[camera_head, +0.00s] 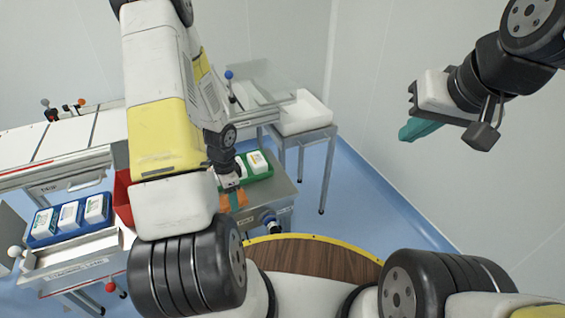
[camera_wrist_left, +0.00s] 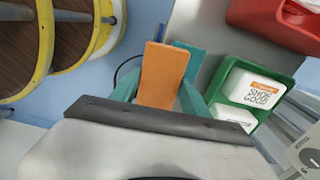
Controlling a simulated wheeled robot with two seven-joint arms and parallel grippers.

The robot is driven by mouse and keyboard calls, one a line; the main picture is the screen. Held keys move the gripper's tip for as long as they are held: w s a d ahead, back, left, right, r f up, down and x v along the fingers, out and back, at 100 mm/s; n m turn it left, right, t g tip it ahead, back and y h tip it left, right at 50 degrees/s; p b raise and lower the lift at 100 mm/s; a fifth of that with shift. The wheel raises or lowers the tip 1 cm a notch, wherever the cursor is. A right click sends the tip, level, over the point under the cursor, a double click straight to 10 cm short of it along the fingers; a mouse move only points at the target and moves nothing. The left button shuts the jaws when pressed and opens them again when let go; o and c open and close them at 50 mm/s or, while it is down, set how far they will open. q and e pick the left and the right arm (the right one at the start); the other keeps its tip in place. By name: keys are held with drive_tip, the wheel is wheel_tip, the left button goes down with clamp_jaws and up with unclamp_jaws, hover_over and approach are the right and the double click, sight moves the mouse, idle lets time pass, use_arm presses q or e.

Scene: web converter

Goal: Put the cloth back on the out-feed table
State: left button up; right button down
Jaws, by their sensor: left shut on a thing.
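An orange cloth (camera_head: 236,201) hangs in my left gripper (camera_head: 229,187), above or against the front of a grey metal table (camera_head: 284,190); whether it touches the table I cannot tell. In the left wrist view the cloth (camera_wrist_left: 163,75) shows as a flat orange strip between the teal fingers of my left gripper (camera_wrist_left: 160,88), which are shut on it. My right gripper (camera_head: 421,130), with teal fingers, is raised at the upper right, far from the table. I see no cloth in it, and its finger gap is hidden. No label shows which table is the out-feed table.
A green tray (camera_head: 266,175) with white packs stands on the grey table; it also shows in the left wrist view (camera_wrist_left: 222,112). A red bin (camera_head: 123,197) is left of it, partly behind my arm. A blue tray (camera_head: 40,239) with packs stands at the left. Bare tabletop shows right of the green tray.

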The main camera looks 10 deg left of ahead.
use_arm(q)
hover_over(271, 192)
drive_tip(key=shift+f, duration=0.65)
drive_tip(key=shift+w+f, duration=0.1)
drive_tip(key=shift+f, duration=1.65)
drive_tip(key=shift+f, duration=0.1)
drive_tip(key=o, duration=1.3)
